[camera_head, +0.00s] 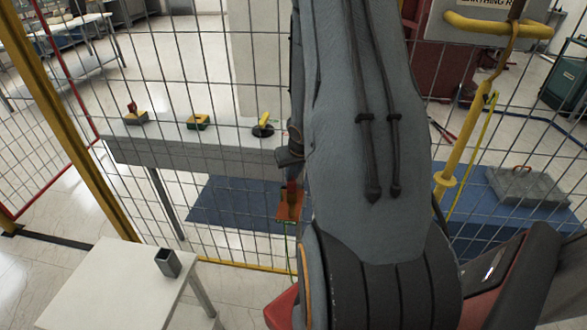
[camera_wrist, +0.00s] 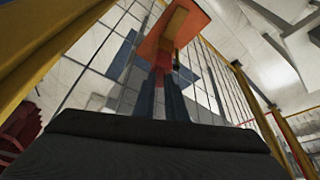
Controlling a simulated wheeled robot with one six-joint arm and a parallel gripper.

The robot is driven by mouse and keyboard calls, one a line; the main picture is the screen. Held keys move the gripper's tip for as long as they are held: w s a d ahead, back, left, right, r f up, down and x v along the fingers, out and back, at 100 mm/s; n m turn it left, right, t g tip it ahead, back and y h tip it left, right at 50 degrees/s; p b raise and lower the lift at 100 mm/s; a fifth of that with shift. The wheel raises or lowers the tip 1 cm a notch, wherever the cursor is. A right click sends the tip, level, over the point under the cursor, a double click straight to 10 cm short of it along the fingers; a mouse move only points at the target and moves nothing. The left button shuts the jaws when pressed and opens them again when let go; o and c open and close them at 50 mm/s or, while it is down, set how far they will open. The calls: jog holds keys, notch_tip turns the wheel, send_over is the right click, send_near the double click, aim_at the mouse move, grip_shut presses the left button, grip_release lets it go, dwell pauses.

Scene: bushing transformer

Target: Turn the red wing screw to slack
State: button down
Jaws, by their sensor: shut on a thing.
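My gripper (camera_wrist: 163,78) is shut on a narrow red part, likely the red wing screw (camera_wrist: 161,101), which shows between its two dark blue-grey fingers in the wrist view. Beyond the fingertips an orange plate-like piece (camera_wrist: 190,22) with a tan inner face joins the red part. In the head view my gripper (camera_head: 291,180) is mostly hidden behind my arm. The orange piece (camera_head: 289,206) shows just below it, in front of the mesh fence. The screw's wings and thread cannot be made out.
A wire mesh fence (camera_head: 225,172) with yellow posts spans the scene. Behind it, a grey bench (camera_head: 170,135) carries several small yellow devices. A pale table (camera_head: 115,290) with a dark square cup (camera_head: 168,262) stands at front left. A yellow pole (camera_head: 465,120) stands right of my arm.

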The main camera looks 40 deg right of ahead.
jog(key=shift+d+n+y+p, duration=0.2)
jog(key=shift+n+y+p, duration=0.4)
jog(key=shift+n, duration=1.2)
jog(key=shift+d+n+y, duration=0.1)
jog(key=shift+n+y, duration=0.3)
jog(key=shift+n, duration=0.4)
jog(key=shift+d+n+y, duration=0.1)
jog(key=shift+n+y, duration=0.4)
jog(key=shift+n, duration=0.8)
jog(key=shift+n+y, duration=0.3)
jog(key=shift+n, duration=0.4)
jog(key=c, duration=1.8)
grip_release()
jog(key=v, duration=0.7)
jog(key=shift+r+b, duration=0.4)
